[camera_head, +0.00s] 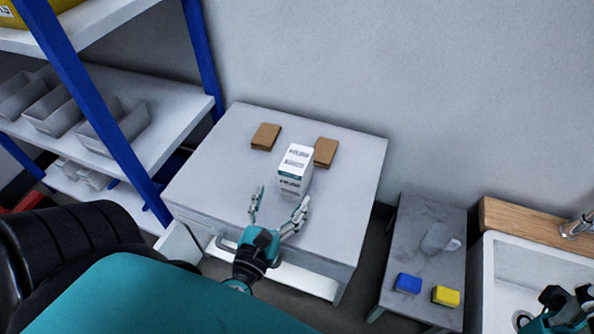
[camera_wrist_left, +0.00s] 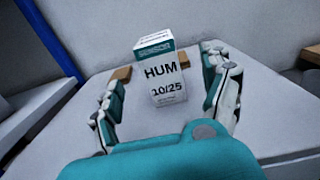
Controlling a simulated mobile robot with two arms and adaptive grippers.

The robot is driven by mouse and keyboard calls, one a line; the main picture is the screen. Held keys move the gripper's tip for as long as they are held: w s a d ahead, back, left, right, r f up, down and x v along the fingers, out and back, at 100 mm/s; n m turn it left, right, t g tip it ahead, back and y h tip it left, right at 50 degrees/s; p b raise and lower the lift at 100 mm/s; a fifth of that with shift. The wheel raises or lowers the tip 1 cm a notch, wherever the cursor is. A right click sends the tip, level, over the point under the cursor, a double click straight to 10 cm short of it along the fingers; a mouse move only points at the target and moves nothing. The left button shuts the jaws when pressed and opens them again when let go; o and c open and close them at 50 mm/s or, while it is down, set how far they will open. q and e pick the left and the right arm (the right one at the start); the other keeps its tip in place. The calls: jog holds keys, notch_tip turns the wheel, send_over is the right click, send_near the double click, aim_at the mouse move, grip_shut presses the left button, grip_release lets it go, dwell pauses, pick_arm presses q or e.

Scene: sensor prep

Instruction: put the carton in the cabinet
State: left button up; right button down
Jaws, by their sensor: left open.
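The carton (camera_head: 294,170) is a white box with a teal band and dark print, standing upright on the grey cabinet (camera_head: 208,180). In the left wrist view the carton (camera_wrist_left: 163,85) shows "HUM 10/25" and stands between and beyond my fingers. My left gripper (camera_head: 278,205) is open and empty, just in front of the carton, with its fingers spread toward it. It also shows in the left wrist view (camera_wrist_left: 165,105). A drawer or door front with a handle shows at the cabinet's near side, partly hidden by my arm. My right gripper (camera_head: 568,306) is partly in view over the sink.
Two brown pads (camera_head: 265,137) (camera_head: 326,151) lie behind the carton. A blue-framed shelf (camera_head: 170,120) with grey bins stands at left. At right, a small table (camera_head: 425,225) holds a jug, a blue sponge and a yellow sponge, beside a white sink (camera_head: 520,262).

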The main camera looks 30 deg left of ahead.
aim_at(297, 166)
pick_arm(q)
jog(key=x, duration=1)
jog(key=shift+w+a, duration=0.1)
jog(key=c, duration=1.2)
jog(key=shift+c, duration=1.4)
jog(key=shift+r, duration=0.1)
